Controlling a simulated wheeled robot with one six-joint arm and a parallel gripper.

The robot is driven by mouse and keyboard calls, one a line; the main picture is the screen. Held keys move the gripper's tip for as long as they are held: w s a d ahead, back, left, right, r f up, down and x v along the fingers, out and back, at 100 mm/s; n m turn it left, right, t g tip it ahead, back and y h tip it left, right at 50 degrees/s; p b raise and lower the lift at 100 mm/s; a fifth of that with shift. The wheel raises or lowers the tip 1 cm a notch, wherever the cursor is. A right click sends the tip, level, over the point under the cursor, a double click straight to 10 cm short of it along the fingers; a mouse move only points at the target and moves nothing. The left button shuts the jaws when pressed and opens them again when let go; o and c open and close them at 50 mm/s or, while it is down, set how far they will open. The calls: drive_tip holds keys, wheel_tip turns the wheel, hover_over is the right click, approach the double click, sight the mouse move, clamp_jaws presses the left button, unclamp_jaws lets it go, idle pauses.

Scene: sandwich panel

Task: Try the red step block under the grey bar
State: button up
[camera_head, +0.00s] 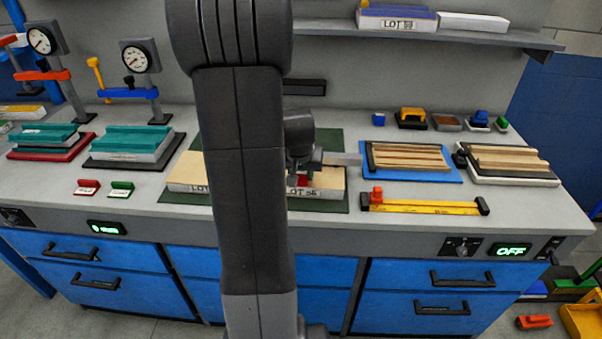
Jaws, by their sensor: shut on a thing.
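My gripper (302,170) is low over the sandwich panel (328,181) at the middle of the bench, partly hidden by my own arm. A small red piece, the red step block (303,181), shows right below the jaws, and they are shut on it. The grey bar (343,159) shows to the right of the gripper, above the panel's right part. The rest of the bar is hidden behind my arm and gripper. I cannot tell whether the block is under the bar or beside it. The panel has a pale tan top and a white "LOT" label on its front edge.
The panel lies on a dark green mat (341,206). A yellow ruler (422,207) with a red slider lies to the right, before a blue tray (451,178) of wooden strips. Dial gauges on stands (140,57) and teal blocks (133,139) are at left. Red and green tags (122,189) lie in front.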

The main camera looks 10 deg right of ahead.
drive_tip(key=shift+w+d, duration=0.15)
drive_tip(key=shift+w, duration=0.35)
idle(0.9)
drive_tip(key=shift+s, duration=0.2)
idle(0.8)
drive_tip(key=shift+s+a+b, duration=0.25)
drive_tip(key=shift+s, duration=0.35)
drive_tip(key=shift+s+a+b, duration=0.2)
drive_tip(key=shift+s, duration=0.4)
drive_tip(key=shift+r, duration=0.15)
wheel_tip(320, 180, up, 7)
drive_tip(key=p, duration=0.5)
idle(0.4)
